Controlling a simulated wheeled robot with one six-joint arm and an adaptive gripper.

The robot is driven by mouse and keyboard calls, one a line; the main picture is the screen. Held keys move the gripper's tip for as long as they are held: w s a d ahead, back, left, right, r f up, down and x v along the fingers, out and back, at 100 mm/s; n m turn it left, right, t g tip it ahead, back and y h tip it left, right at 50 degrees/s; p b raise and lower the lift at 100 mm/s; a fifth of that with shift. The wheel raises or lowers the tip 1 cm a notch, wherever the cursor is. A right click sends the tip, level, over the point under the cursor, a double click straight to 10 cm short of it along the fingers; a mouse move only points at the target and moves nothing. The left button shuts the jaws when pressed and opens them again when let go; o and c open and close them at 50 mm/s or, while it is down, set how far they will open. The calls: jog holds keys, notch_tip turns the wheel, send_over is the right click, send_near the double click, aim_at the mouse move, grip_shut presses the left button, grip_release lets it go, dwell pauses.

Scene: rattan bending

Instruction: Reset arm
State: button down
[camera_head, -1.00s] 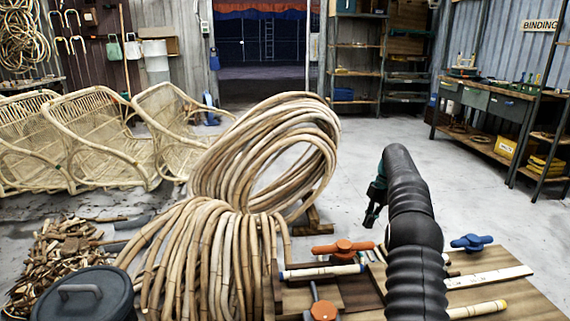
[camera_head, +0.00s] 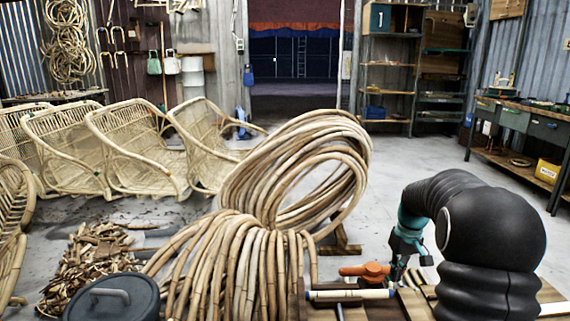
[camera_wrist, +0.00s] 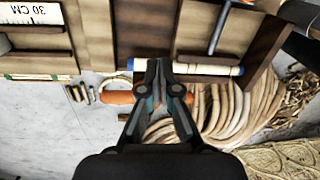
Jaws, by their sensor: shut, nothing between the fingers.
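My gripper (camera_head: 397,266) is low over the wooden workbench (camera_head: 412,305), just right of an orange-handled clamp (camera_head: 362,271). In the wrist view my gripper (camera_wrist: 162,72) has its fingers together, with nothing held between them. There the orange handle (camera_wrist: 118,97) shows left of the fingers, and a pale rod with a blue end (camera_wrist: 215,69) lies beyond the tips. That rod (camera_head: 340,295) also lies along the bench edge in the head view. My black arm hides the bench's right part.
Large rattan coils (camera_head: 300,175) stand left of the bench. A lidded dark bin (camera_head: 112,298) and a pile of offcuts (camera_head: 88,265) are at lower left. Rattan chairs (camera_head: 135,150) line the left. Open floor (camera_head: 410,155) lies behind, before shelves and a side bench.

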jog(key=s+a+r+t, duration=0.2)
jog(key=s+a+r, duration=0.1)
jog(key=s, duration=0.7)
jog(key=s+a+r+m+t, duration=0.1)
jog(key=s+a+r, duration=0.3)
jog(key=s, duration=0.7)
jog(key=s+a+r+t+h, duration=0.1)
jog(key=s+a+r+t, duration=0.1)
jog(key=s+a+r, duration=0.2)
jog(key=shift+s+a+m+t, duration=0.4)
jog(key=shift+s+a, duration=1.15)
jog(key=shift+s, duration=1.9)
